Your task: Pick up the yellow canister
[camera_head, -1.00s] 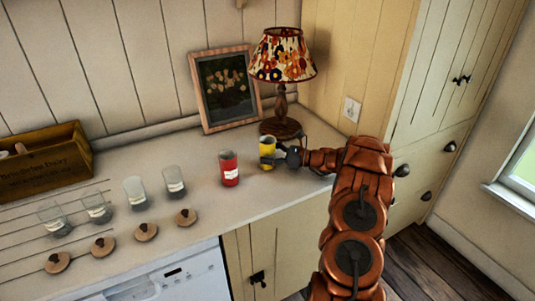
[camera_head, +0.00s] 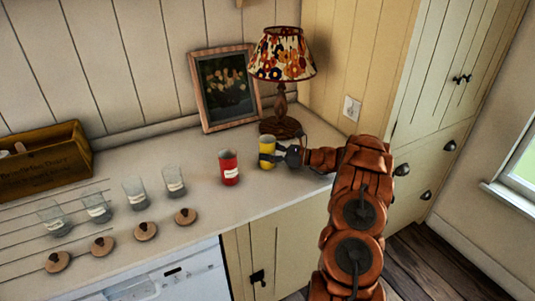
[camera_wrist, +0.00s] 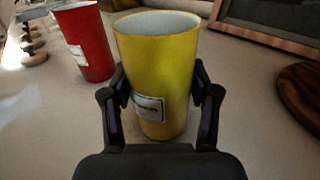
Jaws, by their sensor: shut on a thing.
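The yellow canister (camera_head: 266,150) stands upright on the counter in front of the lamp in the head view. In the wrist view the yellow canister (camera_wrist: 160,75) is open-topped, with a pale inside and a white label low on its side. My gripper (camera_head: 280,155) reaches it from the right. In the wrist view my gripper (camera_wrist: 164,98) has one finger against each side of the canister and is shut on it. The canister's base appears to be on the counter or very close to it; I cannot tell which.
A red canister (camera_head: 229,168) stands just left of the yellow one. The lamp (camera_head: 281,95) and a framed picture (camera_head: 226,88) are close behind. Several glass jars (camera_head: 135,192) and wooden lids (camera_head: 145,231) lie further left, near a wooden crate (camera_head: 40,160).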

